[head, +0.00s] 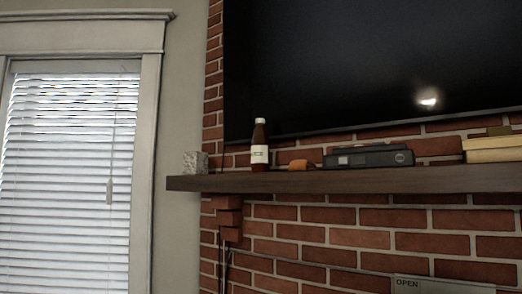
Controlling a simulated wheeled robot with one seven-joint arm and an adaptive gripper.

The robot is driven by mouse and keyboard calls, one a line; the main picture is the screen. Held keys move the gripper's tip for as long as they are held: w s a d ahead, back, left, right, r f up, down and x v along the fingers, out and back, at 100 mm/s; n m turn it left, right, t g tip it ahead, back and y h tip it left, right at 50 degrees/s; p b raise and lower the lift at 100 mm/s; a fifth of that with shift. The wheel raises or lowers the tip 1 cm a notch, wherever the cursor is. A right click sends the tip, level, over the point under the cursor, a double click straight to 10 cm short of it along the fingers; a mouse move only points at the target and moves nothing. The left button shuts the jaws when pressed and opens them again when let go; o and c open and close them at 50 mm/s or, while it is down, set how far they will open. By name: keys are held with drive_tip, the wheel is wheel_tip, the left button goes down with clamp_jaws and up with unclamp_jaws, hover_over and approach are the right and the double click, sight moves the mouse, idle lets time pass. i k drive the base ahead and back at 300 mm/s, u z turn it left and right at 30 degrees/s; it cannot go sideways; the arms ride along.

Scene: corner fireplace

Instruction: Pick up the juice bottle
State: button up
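A small juice bottle (259,146) with a dark brown-red body, a pale label and a white cap stands upright on the dark wooden mantel shelf (290,182). It is near the left part of the shelf, in front of the brick wall and the lower left part of the black screen. My gripper is not in view in the head view.
A grey textured block (195,162) sits at the shelf's left end. Right of the bottle are a small orange-brown object (301,165), a dark box-like device (369,157) and a yellowish box (492,149). A large black screen (370,60) hangs above. A window with blinds (70,170) is left.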

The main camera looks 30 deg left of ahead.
sight(260, 140)
drive_tip(key=u, duration=2.55)
drive_tip(key=i, duration=2.65)
drive_tip(key=z, duration=3.05)
